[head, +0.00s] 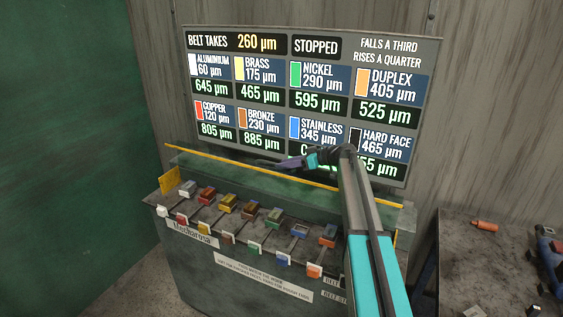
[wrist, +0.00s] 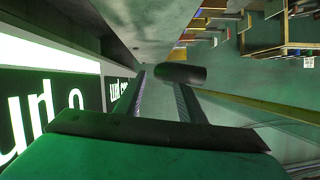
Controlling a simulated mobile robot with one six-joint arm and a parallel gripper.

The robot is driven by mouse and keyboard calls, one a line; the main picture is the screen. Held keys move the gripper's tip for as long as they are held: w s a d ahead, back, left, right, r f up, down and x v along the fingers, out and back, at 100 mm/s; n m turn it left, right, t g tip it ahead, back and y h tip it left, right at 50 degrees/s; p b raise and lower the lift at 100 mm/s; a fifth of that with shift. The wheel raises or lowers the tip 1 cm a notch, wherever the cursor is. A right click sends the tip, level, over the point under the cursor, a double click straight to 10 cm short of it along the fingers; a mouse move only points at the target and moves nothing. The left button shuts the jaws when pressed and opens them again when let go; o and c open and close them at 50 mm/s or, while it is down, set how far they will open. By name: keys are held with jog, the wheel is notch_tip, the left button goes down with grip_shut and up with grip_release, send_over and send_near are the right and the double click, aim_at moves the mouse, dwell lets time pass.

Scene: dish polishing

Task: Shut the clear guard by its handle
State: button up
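The clear guard, marked by its yellow edge bar (head: 215,157), runs along the back of the green machine, below the board. The bar also shows in the wrist view (wrist: 258,115). A dark, rounded handle (wrist: 182,74) lies at my fingertips in the wrist view and overlaps the right one. My gripper (head: 252,162) reaches left over the guard's edge. In the wrist view, my gripper (wrist: 160,84) has its two fingers apart with a gap between them. Contact with the handle cannot be told.
Several coloured blocks and labelled tabs line the machine's front (head: 228,202). The lit board (head: 315,45) stands close behind the guard. A dark table (head: 490,265) with an orange piece (head: 485,225) and tools is at right.

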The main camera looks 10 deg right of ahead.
jog(key=shift+x, duration=0.85)
grip_shut()
